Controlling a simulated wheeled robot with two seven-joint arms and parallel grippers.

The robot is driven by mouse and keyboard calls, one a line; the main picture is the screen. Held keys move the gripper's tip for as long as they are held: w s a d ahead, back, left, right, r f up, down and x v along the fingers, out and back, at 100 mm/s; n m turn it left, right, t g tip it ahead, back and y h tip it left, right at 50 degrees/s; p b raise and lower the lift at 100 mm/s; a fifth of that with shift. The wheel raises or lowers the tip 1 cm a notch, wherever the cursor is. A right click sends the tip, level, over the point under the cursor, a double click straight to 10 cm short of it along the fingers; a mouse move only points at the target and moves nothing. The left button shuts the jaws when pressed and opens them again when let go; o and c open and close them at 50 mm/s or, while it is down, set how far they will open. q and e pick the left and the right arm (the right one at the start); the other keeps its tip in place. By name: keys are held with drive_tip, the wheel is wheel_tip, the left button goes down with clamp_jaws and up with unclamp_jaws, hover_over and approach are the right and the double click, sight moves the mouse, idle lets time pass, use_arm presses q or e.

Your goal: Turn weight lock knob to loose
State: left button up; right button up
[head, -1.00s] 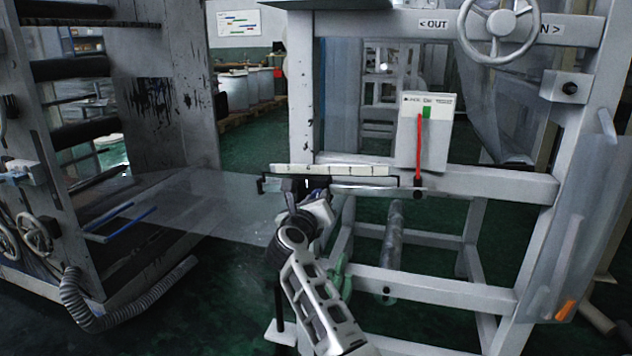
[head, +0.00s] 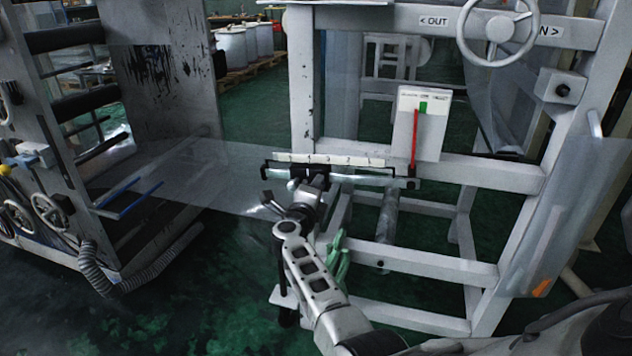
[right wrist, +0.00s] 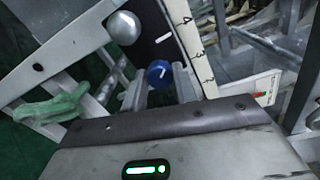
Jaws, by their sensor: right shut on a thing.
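The weight lock knob (right wrist: 159,73) is a small blue round knob with a short white line on its face, in the right wrist view. It sits on the front of a black sliding weight (right wrist: 163,38), which carries a white mark. My right gripper (right wrist: 160,80) is shut on the knob, a finger on each side. In the head view my right gripper (head: 314,187) is at the weight, below a white numbered scale (head: 330,159), and hides the knob. The scale also shows in the right wrist view (right wrist: 193,45). My left gripper is not in view.
A silver ball (right wrist: 124,27) is close to the knob. A white box with a red pointer (head: 420,122) stands at the bar's right end. A handwheel (head: 497,30) is above on the grey frame. A clear film web (head: 215,175) spans to the left, beside a machine with small handwheels (head: 50,212).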

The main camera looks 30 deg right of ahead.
drive_tip(key=shift+n+p, duration=0.45)
drive_tip(key=shift+n, duration=0.35)
drive_tip(key=o, duration=1)
drive_tip(key=shift+c, duration=0.2)
